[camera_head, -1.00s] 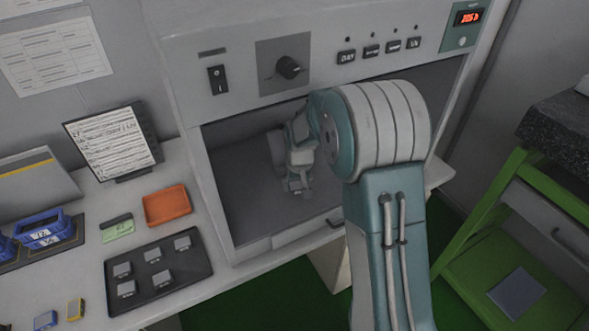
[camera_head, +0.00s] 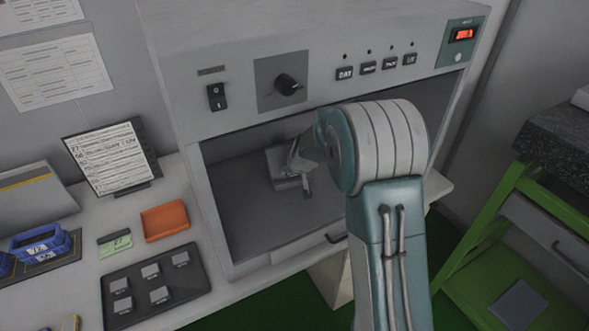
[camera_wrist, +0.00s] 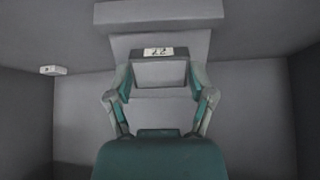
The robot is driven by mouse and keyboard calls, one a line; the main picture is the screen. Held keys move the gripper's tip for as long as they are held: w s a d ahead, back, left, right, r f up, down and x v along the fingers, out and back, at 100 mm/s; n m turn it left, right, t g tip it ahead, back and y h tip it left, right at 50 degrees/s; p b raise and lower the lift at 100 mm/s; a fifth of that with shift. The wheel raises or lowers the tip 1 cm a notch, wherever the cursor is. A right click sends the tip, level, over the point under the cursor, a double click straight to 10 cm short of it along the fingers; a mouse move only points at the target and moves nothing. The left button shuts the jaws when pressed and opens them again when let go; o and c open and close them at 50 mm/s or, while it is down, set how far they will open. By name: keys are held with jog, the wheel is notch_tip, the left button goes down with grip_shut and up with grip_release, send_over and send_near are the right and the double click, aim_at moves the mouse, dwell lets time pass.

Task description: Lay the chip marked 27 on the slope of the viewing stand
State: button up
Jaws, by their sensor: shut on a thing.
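My gripper (camera_wrist: 162,88) is inside the open chamber of the cabinet, with its two fingers closed on the sides of a dark grey chip (camera_wrist: 160,72). The chip has a white label at its top edge; its two digits look like 22 or 27, and I cannot tell which. The grey viewing stand (camera_wrist: 120,45) is directly behind the chip in the wrist view; I cannot tell whether they touch. In the head view the stand (camera_head: 278,168) is on the chamber floor, partly hidden by my gripper (camera_head: 304,182). The chip cannot be made out there.
The chamber (camera_head: 240,215) has walls around the arm and a panel above. A small pale block (camera_wrist: 54,70) is at the left in the wrist view. Outside, on the bench, are a black tray (camera_head: 133,308) with several chips, a green card (camera_head: 115,244) and an orange tray (camera_head: 165,221).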

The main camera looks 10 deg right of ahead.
jog(key=shift+w+x, duration=0.2)
jog(key=shift+x, duration=1.75)
jog(key=shift+r, duration=0.2)
jog(key=o, duration=0.9)
jog(key=shift+c, duration=0.2)
jog(key=v, duration=1.1)
jog(key=shift+s+r, duration=0.2)
jog(key=shift+r, duration=0.15)
